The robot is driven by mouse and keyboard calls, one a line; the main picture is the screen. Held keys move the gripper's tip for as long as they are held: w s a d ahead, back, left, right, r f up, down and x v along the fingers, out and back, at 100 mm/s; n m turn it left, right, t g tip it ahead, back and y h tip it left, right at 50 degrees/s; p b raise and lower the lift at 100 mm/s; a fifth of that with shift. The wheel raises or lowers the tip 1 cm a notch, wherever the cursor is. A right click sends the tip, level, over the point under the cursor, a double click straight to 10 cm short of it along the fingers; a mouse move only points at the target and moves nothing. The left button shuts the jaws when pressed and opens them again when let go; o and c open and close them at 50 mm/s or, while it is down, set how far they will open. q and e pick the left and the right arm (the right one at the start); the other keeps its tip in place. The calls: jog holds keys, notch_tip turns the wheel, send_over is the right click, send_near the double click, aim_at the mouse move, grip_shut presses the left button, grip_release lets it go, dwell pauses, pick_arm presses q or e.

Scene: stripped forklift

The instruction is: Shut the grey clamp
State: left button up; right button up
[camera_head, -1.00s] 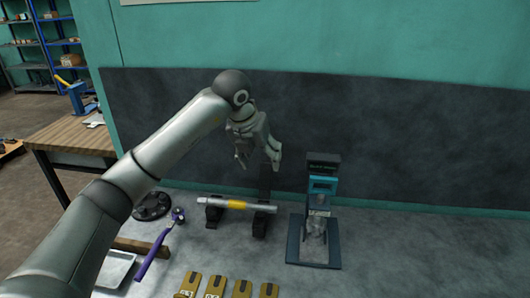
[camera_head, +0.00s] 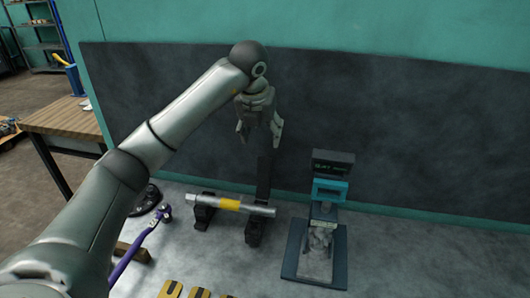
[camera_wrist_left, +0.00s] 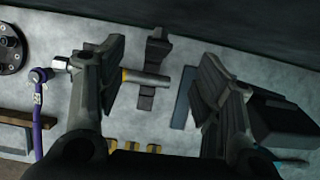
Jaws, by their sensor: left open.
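The grey clamp appears to be the dark grey stand (camera_head: 254,228) under the right end of a silver bar (camera_head: 206,200) with a yellow band. Its long upper arm (camera_head: 263,178) stands upright, so it looks open. The bar rests across this stand and a second dark support (camera_head: 203,215) to the left. My left gripper (camera_head: 260,138) is open and empty, pointing down just above the upright arm, apart from it as far as I can tell. In the left wrist view the fingers (camera_wrist_left: 165,95) are wide apart, with the bar (camera_wrist_left: 150,80) and dark clamp parts (camera_wrist_left: 155,65) showing between them.
A teal and dark device (camera_head: 328,190) on a base plate (camera_head: 340,262) stands to the right. A purple-handled tool (camera_head: 140,245) and a black round part (camera_head: 146,198) lie left. Several yellow-brown blocks (camera_head: 171,290) lie in front. A dark wall panel (camera_head: 420,140) rises behind.

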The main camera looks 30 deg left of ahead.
pick_arm(q)
jog(key=b, duration=0.4)
send_near(265, 164)
jog(key=w+f, duration=0.1)
jog(key=f, duration=0.1)
jog(key=shift+w+a+f+p, duration=0.3)
jog(key=shift+w+a+f, duration=0.1)
jog(key=shift+f, duration=0.1)
jog(key=p+x, duration=0.1)
jog(key=x, duration=0.8)
jog(key=shift+w+f, duration=0.1)
jog(key=shift+f, duration=0.2)
jog(key=shift+c, duration=0.3)
jog(key=c, duration=1.2)
jog(key=o, duration=0.9)
jog(key=shift+c, duration=0.2)
